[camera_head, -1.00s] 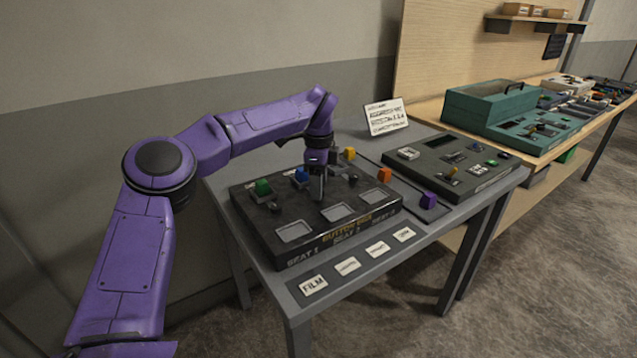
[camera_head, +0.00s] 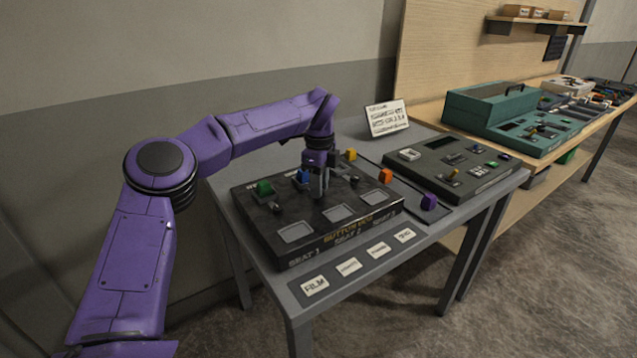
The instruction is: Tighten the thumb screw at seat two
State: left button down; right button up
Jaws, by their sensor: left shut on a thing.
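The black button box (camera_head: 300,256) sits on the grey table, with three pale square seats along its front. Seat two (camera_head: 337,213) is the middle one. My left gripper (camera_head: 320,196) points down just behind seat two, shut on the thumb screw there, which the fingers mostly hide. Small dark screws show behind the other seats: one behind seat one (camera_head: 275,207) and one behind seat three (camera_head: 354,181). A green block (camera_head: 264,188) and a blue block (camera_head: 302,177) stand at the back of the box. My right gripper is not in view.
Yellow (camera_head: 350,154), orange (camera_head: 385,176) and purple (camera_head: 429,201) blocks line a strip right of the box. A label strip (camera_head: 361,265) lies in front. A sign (camera_head: 387,118) stands behind. A dark console (camera_head: 450,168) is further right.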

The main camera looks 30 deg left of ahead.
pick_arm(q)
jog(key=m+p, duration=0.1)
jog(key=m, duration=0.3)
jog(key=shift+r+m, duration=0.1)
jog(key=shift+m, duration=0.2)
jog(key=m+p, duration=0.2)
jog(key=m, duration=0.2)
jog(key=shift+m, duration=0.3)
jog(key=m+p, duration=0.2)
jog(key=m, duration=0.2)
jog(key=shift+r+m+p, duration=0.15)
jog(key=shift+m+p, duration=0.15)
jog(key=shift+p, duration=0.1)
jog(key=m+p, duration=0.2)
jog(key=m, duration=0.2)
jog(key=shift+w, duration=0.1)
jog(key=m+p, duration=0.2)
jog(key=m, duration=0.2)
jog(key=m+p, duration=0.2)
jog(key=m, duration=0.2)
jog(key=shift+r+m, duration=0.1)
jog(key=shift+m, duration=0.2)
jog(key=m+p, duration=0.2)
jog(key=m, duration=0.1)
jog(key=shift+w+m, duration=0.1)
jog(key=shift+m, duration=0.2)
jog(key=shift+m+p, duration=0.5)
jog(key=shift+m, duration=1.1)
